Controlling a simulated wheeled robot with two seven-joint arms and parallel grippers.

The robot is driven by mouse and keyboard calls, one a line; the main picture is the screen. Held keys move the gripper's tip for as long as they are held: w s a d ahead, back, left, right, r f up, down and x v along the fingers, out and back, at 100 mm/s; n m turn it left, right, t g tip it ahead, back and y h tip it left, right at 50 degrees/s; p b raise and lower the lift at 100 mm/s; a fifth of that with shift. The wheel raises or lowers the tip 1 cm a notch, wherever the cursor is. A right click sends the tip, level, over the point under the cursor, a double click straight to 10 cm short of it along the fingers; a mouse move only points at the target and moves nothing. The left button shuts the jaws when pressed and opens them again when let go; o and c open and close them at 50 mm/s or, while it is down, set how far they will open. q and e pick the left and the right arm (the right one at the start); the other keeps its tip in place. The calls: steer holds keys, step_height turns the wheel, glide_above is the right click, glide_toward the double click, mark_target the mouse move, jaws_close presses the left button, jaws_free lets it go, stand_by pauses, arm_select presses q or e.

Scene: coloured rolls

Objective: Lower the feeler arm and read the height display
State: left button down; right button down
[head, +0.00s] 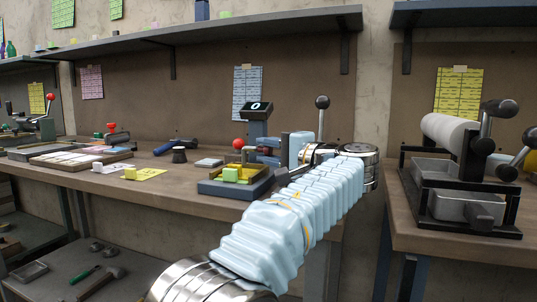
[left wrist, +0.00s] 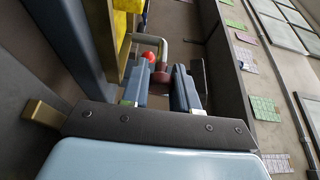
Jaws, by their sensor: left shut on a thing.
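The height display (head: 256,106) shows "0" on a dark screen atop a blue-grey post in the head view. Below it is a blue-grey gauge base (head: 232,187) with yellow-green blocks (head: 237,174) on it. A red ball (head: 238,143) sits beside the post; it also shows in the left wrist view (left wrist: 150,57). My left gripper (head: 260,150) reaches in beside the post, its fingers partly hidden. In the left wrist view its fingers (left wrist: 164,85) are closed around a dark red-brown part (left wrist: 162,76), apparently on the feeler arm. My right gripper is in neither view.
A dark ball-topped lever (head: 322,102) stands behind my left arm. A roller machine (head: 450,133) stands on the right bench. A shelf (head: 210,30) runs above.

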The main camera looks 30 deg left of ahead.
arm_select(q)
steer(key=shift+f, duration=0.1)
steer(key=c, duration=0.9)
jaws_free()
steer(key=shift+d, duration=0.1)
steer(key=d, duration=0.4)
steer(key=s+d, duration=0.1)
steer(key=d, duration=0.2)
steer(key=shift+d, duration=0.2)
steer(key=shift+s, duration=0.15)
